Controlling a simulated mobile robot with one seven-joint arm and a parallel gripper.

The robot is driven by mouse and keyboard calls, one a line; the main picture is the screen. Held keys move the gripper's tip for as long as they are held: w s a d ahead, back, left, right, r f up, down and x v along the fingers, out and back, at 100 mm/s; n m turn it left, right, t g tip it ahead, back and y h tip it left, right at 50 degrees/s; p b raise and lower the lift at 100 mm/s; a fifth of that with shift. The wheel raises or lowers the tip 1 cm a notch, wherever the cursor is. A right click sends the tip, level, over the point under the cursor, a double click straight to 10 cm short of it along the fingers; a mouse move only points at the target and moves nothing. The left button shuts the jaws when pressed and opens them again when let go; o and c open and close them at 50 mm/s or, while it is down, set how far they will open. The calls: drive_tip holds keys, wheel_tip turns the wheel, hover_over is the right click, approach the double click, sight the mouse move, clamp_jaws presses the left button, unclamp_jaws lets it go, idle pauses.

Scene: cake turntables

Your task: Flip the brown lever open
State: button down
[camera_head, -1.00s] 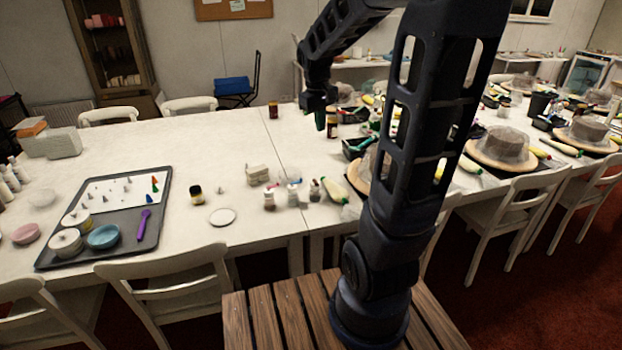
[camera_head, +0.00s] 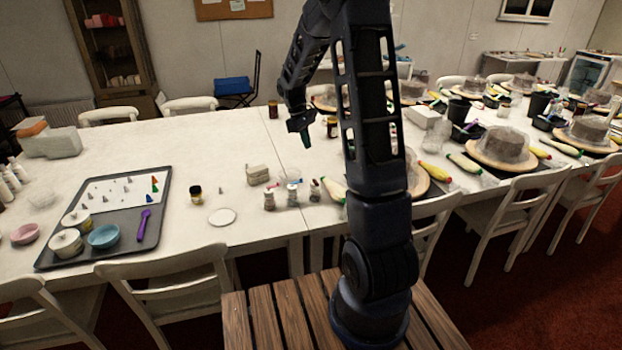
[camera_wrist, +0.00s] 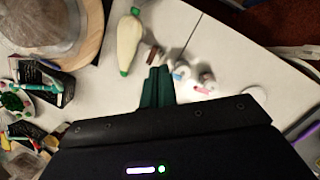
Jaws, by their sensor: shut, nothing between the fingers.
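My gripper (camera_head: 305,138) hangs over the long white table in the head view, fingers pointing down. In the wrist view its green fingers (camera_wrist: 158,78) are together and empty. A small brown upright piece (camera_wrist: 152,55) shows just beyond the fingertips in the wrist view, close to a white bag. I cannot tell whether it is the brown lever, or whether the fingers touch it. In the head view a small brownish item (camera_head: 314,187) stands among little bottles on the table, below and in front of my gripper. No lever is clearly recognisable.
A white piping bag with green ends (camera_wrist: 129,42) lies beside the fingers. Small white bottles (camera_wrist: 182,70) stand close on the other side. A wrapped cake on a round board (camera_wrist: 50,28) is at upper left. The table's left middle (camera_head: 200,145) is largely clear.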

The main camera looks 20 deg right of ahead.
drive_tip(key=n+g, duration=0.1)
drive_tip(key=n, duration=0.1)
approach(314, 185)
drive_tip(key=r, duration=0.1)
drive_tip(key=a+r, duration=0.1)
drive_tip(key=w+r, duration=0.1)
drive_tip(key=shift+a+r+h, duration=0.2)
drive_tip(key=shift+a+h, duration=0.05)
drive_tip(key=shift+h, duration=0.05)
drive_tip(key=x, duration=1)
